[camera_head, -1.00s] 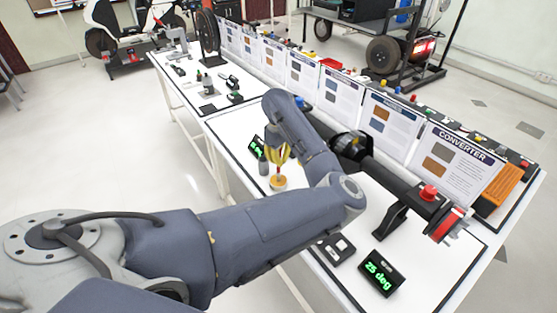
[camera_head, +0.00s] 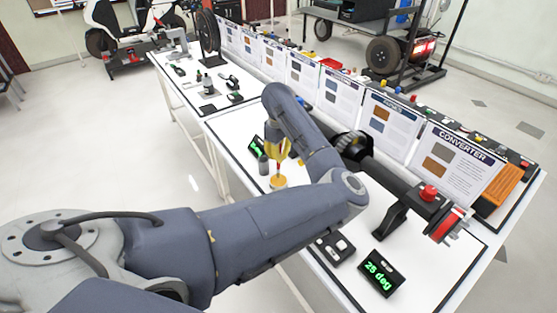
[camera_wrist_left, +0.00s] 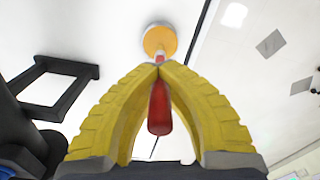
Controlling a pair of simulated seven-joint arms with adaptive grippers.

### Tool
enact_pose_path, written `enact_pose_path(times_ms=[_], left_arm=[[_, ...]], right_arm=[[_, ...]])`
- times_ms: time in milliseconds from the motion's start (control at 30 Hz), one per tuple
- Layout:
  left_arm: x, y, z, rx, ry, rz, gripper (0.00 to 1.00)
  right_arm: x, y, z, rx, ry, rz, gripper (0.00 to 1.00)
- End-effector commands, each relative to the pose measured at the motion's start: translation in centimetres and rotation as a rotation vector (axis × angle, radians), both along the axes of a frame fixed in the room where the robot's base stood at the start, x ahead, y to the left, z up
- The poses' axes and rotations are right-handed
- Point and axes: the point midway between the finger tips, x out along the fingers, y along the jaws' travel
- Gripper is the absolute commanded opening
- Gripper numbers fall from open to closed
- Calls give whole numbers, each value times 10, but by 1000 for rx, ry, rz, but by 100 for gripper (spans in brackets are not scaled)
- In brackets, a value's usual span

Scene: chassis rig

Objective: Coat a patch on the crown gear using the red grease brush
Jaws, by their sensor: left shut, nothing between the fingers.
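My left gripper (camera_head: 277,160) has yellow fingers and points down over the table. Its fingers are shut, with the tips together in the left wrist view (camera_wrist_left: 158,68). The red grease brush (camera_wrist_left: 159,108) shows its handle in the arch between the fingers, lined up with the closed tips. Its lower end meets a round yellow-orange pot (camera_wrist_left: 160,39), which also stands below the fingertips in the head view (camera_head: 278,182). A dark toothed wheel (camera_head: 353,143) on the black shaft assembly, probably the crown gear, is partly hidden behind my left arm. My right gripper is out of view.
A "25 deg" display (camera_head: 379,273) and a small black box (camera_head: 335,249) sit near the front. Upright info boards (camera_head: 391,120) line the back. The long shaft assembly (camera_head: 390,181) lies right of my arm.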

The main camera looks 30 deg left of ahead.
Motion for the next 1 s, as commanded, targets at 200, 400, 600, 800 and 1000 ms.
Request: enact_pose_path(times_ms=[200, 400, 600, 800, 1000], left_arm=[[0, 0, 15, 0, -1, 0, 0], [0, 0, 29, 0, -1, 0, 0], [0, 0, 42, 0, -1, 0, 0], [0, 0, 49, 0, -1, 0, 0], [0, 0, 50, 0, 0, -1, 0]], right_arm=[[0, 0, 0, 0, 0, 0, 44], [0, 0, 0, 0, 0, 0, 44], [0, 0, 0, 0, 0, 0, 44], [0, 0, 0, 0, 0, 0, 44], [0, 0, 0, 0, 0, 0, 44]])
